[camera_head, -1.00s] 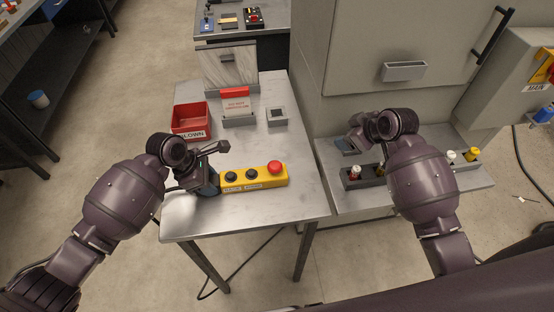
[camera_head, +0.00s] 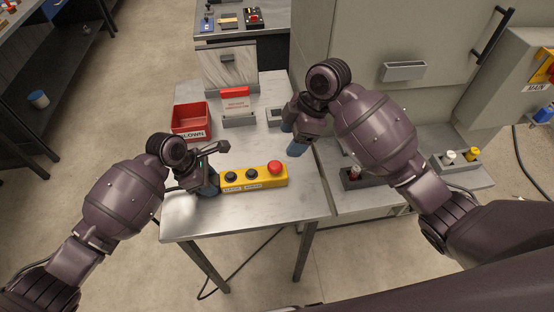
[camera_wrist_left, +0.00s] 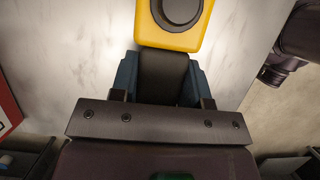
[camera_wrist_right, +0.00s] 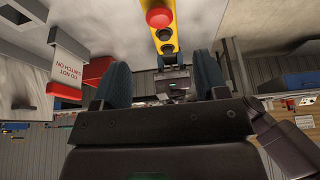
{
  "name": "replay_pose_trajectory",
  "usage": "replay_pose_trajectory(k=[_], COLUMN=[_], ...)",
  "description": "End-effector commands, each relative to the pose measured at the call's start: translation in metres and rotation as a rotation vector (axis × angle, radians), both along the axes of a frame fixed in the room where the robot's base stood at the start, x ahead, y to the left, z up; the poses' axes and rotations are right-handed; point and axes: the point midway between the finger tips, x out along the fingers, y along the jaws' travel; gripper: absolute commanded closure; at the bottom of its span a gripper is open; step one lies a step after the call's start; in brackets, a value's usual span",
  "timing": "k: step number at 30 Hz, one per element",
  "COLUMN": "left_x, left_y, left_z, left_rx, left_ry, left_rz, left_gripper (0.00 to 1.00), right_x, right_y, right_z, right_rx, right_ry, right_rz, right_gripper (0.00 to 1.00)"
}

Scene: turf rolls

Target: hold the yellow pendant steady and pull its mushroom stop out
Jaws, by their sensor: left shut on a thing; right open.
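The yellow pendant (camera_head: 264,177) lies on the metal table, with two black buttons and a red mushroom stop (camera_head: 275,167) at its right end. My left gripper (camera_head: 212,183) is shut on the pendant's left end; the left wrist view shows the fingers around a dark part (camera_wrist_left: 163,75) joined to the yellow body (camera_wrist_left: 172,38). My right gripper (camera_head: 291,140) is open and empty, above the table behind and to the right of the stop. In the right wrist view the stop (camera_wrist_right: 159,18) shows beyond the open fingers (camera_wrist_right: 168,82).
A red bin (camera_head: 190,119) and a holder with a red-topped sign (camera_head: 237,107) stand at the back of the table. A grey box (camera_head: 275,117) is partly behind my right gripper.

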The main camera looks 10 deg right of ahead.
Motion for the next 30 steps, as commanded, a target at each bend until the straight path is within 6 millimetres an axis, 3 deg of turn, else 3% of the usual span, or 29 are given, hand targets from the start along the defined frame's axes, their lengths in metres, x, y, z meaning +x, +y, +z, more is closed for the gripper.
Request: replay_pose_trajectory(k=[6,15,30], left_x=[-0.003,-0.003,-0.003], left_y=[0.002,0.002,0.002], left_z=[-0.005,-0.005,-0.005], left_rx=[0.007,0.007,0.007], left_ry=[0.01,0.01,0.01], left_rz=[0.0,0.0,0.0], left_gripper=[0.95,0.95,0.95], right_x=[0.0,0.0,0.0], right_y=[0.016,0.032,0.036], right_z=[-0.037,-0.076,-0.087], right_rx=[0.002,0.002,0.001], right_ry=[0.004,0.002,-0.001], right_rz=[-0.002,-0.002,-0.002], right_gripper=[0.33,0.33,0.36])
